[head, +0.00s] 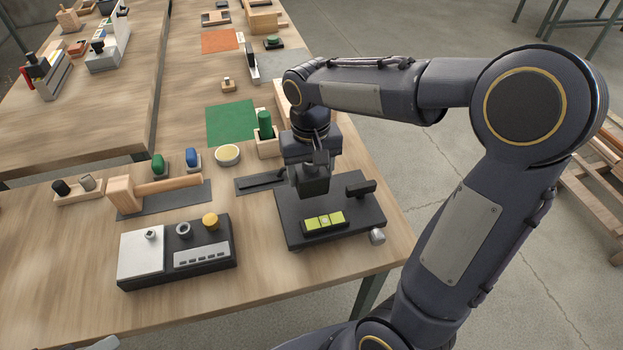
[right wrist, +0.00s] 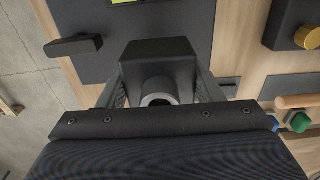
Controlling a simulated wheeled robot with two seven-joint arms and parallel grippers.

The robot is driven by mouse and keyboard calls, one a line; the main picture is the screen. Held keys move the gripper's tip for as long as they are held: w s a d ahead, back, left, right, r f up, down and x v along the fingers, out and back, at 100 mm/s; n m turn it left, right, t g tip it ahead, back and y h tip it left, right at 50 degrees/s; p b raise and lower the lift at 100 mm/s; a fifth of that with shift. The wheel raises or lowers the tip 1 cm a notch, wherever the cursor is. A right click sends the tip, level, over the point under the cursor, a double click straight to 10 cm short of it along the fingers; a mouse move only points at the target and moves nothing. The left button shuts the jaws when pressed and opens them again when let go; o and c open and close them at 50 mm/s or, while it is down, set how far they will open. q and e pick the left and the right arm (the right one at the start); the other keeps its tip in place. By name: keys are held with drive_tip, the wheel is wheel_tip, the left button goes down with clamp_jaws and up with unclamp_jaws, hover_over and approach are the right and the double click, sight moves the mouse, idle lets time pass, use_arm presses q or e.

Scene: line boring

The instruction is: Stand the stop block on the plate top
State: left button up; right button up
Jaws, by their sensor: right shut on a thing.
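The plate (head: 290,228) is a dark, flat slab near the right end of the near table. It also shows in the right wrist view (right wrist: 107,45). My right gripper (head: 308,172) is over the back left part of the plate, pointing down. It is shut on a dark block, which I take for the stop block (head: 314,188). In the right wrist view the block (right wrist: 160,55) sits between the fingers, with a grey round end (right wrist: 158,92) facing the camera. I cannot tell whether its underside touches the plate.
A yellow-green segmented strip (head: 324,221) lies on the plate's front part. A dark handle-like bar (head: 361,188) stands at its right. A control box (head: 180,250), a wooden mallet (head: 150,190) and a yellow-topped round dish (head: 227,154) are to the left.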

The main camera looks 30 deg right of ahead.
sight(311, 182)
drive_tip(key=shift+w+d+f, duration=0.1)
drive_tip(key=shift+d+f, duration=0.05)
drive_tip(key=shift+f, duration=1.55)
drive_tip(key=shift+f, duration=0.15)
drive_tip(key=o, duration=1.8)
drive_tip(key=shift+c, duration=0.2)
